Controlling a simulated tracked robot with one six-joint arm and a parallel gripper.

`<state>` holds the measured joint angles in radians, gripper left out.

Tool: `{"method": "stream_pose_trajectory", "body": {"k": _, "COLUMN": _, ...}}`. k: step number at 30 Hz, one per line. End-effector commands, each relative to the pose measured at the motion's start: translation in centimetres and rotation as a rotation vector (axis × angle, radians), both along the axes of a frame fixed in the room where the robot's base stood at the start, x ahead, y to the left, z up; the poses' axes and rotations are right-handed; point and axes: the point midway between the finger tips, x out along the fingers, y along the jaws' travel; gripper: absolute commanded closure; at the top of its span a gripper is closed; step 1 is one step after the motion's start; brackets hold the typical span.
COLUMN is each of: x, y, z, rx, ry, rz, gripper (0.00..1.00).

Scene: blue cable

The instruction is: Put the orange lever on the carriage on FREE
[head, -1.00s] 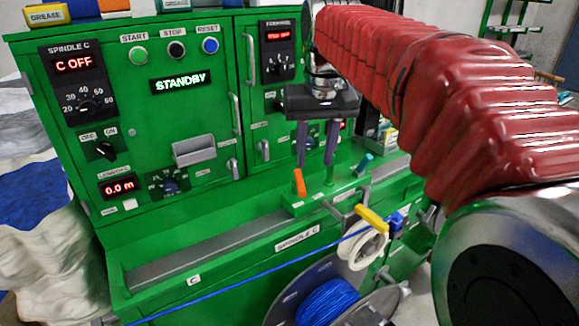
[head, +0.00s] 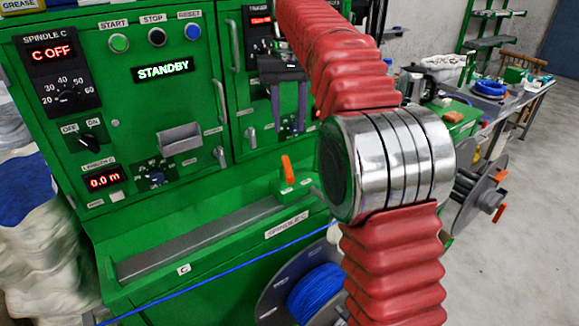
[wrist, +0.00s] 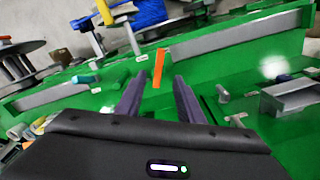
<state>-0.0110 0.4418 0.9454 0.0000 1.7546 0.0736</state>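The orange lever (head: 288,170) stands nearly upright on the green carriage (head: 291,188), on the ledge above the SPINDLE C label. The FREE marking is too small to read. My gripper (head: 287,129) points down with its two dark fingers apart and nothing between them. It is above and behind the lever in the head view. In the wrist view the orange lever (wrist: 159,68) shows beyond the fingertips, in line with the gap of my gripper (wrist: 160,77); they look apart.
The green cabinet (head: 205,190) with knobs and handles stands behind the ledge. The blue cable (head: 230,268) runs along the front to a blue spool (head: 314,295). My red arm hides the ledge's right part in the head view.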

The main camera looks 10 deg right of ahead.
Motion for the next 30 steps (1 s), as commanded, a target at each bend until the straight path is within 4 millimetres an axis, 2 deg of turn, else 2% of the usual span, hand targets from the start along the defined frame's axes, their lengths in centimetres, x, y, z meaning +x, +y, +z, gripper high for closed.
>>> {"method": "stream_pose_trajectory", "body": {"k": 8, "x": 0.0, "y": 0.0, "z": -0.3, "rx": 0.000, "ry": 0.001, "rz": 0.000, "gripper": 0.66}}
{"method": "stream_pose_trajectory", "body": {"k": 14, "x": -0.1, "y": 0.0, "z": -1.5, "rx": 0.000, "ry": 0.002, "rz": 0.000, "gripper": 0.66}}
{"method": "stream_pose_trajectory", "body": {"k": 30, "x": -0.1, "y": 0.0, "z": -8.4, "rx": 0.000, "ry": 0.002, "rz": 0.000, "gripper": 0.66}}
